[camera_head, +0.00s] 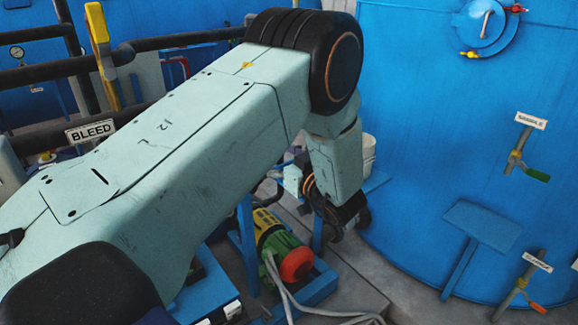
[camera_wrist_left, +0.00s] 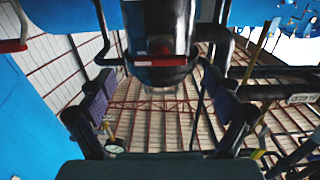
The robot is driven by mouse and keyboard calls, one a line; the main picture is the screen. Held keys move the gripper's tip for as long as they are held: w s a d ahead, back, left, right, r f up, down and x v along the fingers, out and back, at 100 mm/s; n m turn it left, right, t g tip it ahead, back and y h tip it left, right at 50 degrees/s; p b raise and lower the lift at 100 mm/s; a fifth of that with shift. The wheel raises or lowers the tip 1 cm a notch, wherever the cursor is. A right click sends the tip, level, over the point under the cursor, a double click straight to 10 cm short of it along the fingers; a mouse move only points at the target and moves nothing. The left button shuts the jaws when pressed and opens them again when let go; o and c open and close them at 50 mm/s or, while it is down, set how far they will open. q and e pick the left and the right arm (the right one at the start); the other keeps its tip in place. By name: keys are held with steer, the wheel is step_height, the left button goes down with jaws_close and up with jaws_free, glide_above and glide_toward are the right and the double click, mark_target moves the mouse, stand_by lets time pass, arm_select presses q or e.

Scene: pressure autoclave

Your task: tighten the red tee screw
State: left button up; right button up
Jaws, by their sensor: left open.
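A round hatch (camera_head: 484,24) is on the blue tank at the top right of the head view.
The blue tank (camera_head: 420,130) fills the right side, with a labelled valve (camera_head: 516,160) and another below (camera_head: 520,290). A green and red pump (camera_head: 285,252) stands on the floor. Black pipes and a BLEED sign (camera_head: 90,131) are at left. My arm hides the middle.

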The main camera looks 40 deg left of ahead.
arm_select(q)
steer(key=v, duration=0.8)
steer(key=shift+a, duration=0.15)
steer(key=x, duration=1.2)
steer(key=shift+r, duration=0.1)
stand_by(0.3)
